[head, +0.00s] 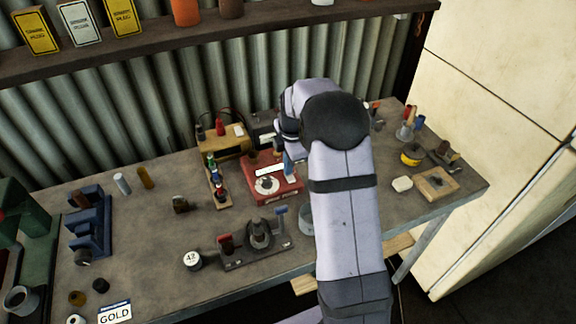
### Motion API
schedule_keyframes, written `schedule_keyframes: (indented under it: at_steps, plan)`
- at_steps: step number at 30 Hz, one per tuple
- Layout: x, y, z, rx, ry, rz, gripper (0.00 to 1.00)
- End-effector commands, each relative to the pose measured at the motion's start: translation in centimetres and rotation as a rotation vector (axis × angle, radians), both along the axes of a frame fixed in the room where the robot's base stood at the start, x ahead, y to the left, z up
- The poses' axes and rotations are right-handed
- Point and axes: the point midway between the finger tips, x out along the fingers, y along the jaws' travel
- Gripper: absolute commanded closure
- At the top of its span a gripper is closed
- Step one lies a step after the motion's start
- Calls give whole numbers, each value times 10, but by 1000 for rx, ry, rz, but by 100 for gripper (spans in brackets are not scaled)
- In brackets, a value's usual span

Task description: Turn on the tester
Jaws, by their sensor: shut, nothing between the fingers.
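A red box (258,190) with a white label plate and a pale round dial on top stands at the middle of the bench in the head view. It looks like the tester, but its lettering is too small to read. My arm comes up from the lower right and bends down behind its dark elbow. My gripper (289,165) is mostly hidden by the arm and points down over the right rear part of the red box. It appears shut and empty. I cannot tell whether it touches the box. Any switch there is hidden or too small to make out.
A wooden box (222,143) with wires stands behind the red box, beside a dark box (263,134). A narrow wooden rack (220,200) with small bottles is just left. A grey fixture (258,248) stands in front.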

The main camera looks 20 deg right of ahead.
Motion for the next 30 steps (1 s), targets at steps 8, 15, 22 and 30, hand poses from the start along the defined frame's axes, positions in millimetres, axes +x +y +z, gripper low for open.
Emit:
schedule_keyframes:
  at_steps: [8, 15, 22, 30]
  plan:
    - [-16, 1, -4, 4, 24, 1, 100]
    - [-14, 0, -3, 3, 19, 0, 100]
    - [-14, 0, 5, 2, 16, 0, 100]
    - [-19, 0, 38, 2, 17, 0, 100]
